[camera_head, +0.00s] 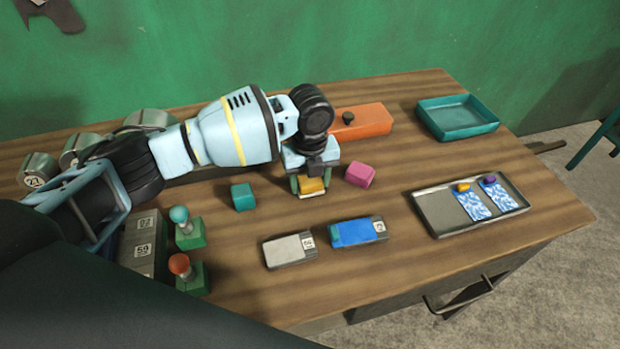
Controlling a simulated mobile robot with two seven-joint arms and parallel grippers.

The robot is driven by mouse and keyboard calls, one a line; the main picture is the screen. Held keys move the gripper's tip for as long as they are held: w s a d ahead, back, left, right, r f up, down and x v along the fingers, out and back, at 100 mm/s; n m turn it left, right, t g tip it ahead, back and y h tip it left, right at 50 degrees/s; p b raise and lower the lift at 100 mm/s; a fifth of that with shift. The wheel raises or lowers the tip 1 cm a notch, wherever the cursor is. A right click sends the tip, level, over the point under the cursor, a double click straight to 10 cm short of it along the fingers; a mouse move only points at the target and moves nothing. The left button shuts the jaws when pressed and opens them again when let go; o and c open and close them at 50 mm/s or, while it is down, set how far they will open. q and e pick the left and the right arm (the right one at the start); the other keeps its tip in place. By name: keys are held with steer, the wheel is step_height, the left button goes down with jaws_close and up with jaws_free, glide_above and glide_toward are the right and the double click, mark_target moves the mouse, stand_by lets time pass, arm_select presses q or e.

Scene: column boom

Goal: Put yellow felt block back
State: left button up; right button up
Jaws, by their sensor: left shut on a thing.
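A yellow felt block (311,186) is between the fingertips of my left gripper (310,184), which is shut on it. The gripper points down over the middle of the wooden table, and I cannot tell whether the block touches the tabletop. A teal block (243,197) lies to its left and a pink block (360,174) lies close to its right. My right gripper is not in view.
A grey tray (432,214) at the right holds patterned blue cards with small yellow and purple pieces. A teal tray (458,117) stands behind it. Grey (290,249) and blue (357,231) labelled boxes lie in front. An orange box (362,121) is behind the gripper. Green-based knobs (187,230) stand at left.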

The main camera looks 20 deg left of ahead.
mark_target(310, 180)
arm_select(q)
steer(key=shift+f, duration=0.1)
steer(key=o, duration=1)
steer(key=shift+c, duration=0.2)
step_height(310, 180, up, 12)
steer(key=shift+r, duration=0.2)
